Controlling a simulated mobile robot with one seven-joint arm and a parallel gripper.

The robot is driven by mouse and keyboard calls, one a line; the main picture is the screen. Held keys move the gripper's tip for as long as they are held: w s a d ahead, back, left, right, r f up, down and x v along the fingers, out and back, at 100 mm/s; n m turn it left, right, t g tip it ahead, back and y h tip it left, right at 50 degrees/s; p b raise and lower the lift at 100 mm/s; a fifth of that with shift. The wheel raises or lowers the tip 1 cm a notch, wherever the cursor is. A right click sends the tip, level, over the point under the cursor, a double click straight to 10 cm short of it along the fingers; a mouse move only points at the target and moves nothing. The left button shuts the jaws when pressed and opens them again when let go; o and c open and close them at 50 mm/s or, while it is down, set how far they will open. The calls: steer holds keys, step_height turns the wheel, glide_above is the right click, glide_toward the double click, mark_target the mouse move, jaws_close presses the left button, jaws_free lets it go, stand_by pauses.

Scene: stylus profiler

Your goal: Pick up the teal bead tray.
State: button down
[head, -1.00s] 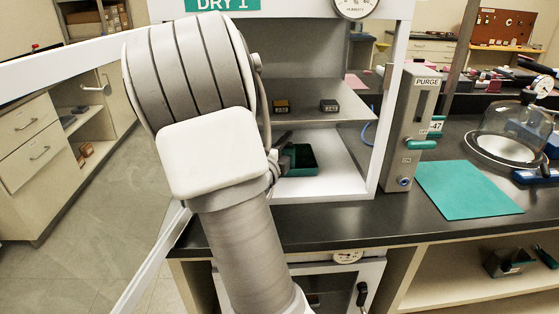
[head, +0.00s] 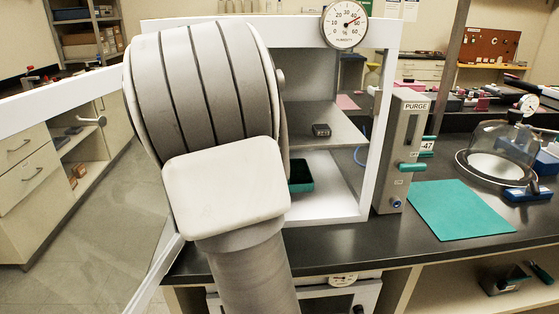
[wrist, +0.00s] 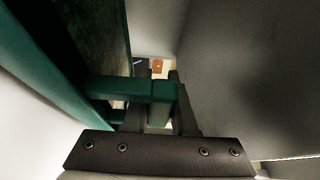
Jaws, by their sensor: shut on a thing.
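The teal bead tray (head: 301,187) sits in the lower compartment of the white dry cabinet in the head view, mostly hidden behind my arm. Its teal wall (wrist: 45,75) fills the left of the wrist view, with a dark inside. My gripper (wrist: 158,98) is shut on a teal tab that sticks out from the tray's side; the tab lies between the two dark fingers. In the head view my gripper is hidden behind my arm. I cannot tell whether the tray touches the cabinet floor.
The cabinet's shelf (head: 340,133) is above the tray and holds a small dark box (head: 321,130). The purge panel (head: 402,150) stands right of the cabinet. A teal mat (head: 460,210) and a bell jar (head: 500,145) are farther right. The open door frame (head: 60,75) is at left.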

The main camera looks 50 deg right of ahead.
steer(key=s+a+b, duration=1)
steer(key=s+b, duration=0.2)
steer(key=b, duration=0.2)
steer(key=shift+s+a, duration=0.2)
steer(key=shift+a, duration=0.05)
steer(key=c, duration=1.3)
jaws_free()
jaws_close()
